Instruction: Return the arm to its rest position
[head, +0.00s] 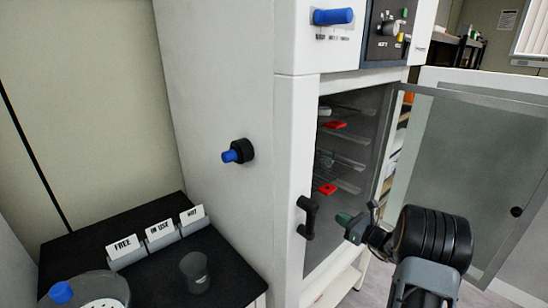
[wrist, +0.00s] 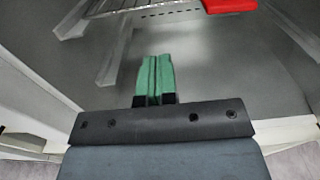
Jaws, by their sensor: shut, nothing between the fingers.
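My gripper (head: 345,219) is in front of the open freeze dryer (head: 230,120), just right of its black handle (head: 308,217) in the head view. In the wrist view its green fingertips (wrist: 154,80) are pressed together with nothing between them. They point toward the grey chamber interior. My arm is bent and comes up from the lower right of the head view.
The glass door (head: 465,170) stands open on the right, close to my arm. Wire shelves inside hold red pieces (head: 327,189); one red piece (wrist: 229,5) shows in the wrist view. A black table (head: 150,285) with label cards and a dark cup (head: 195,272) is at left.

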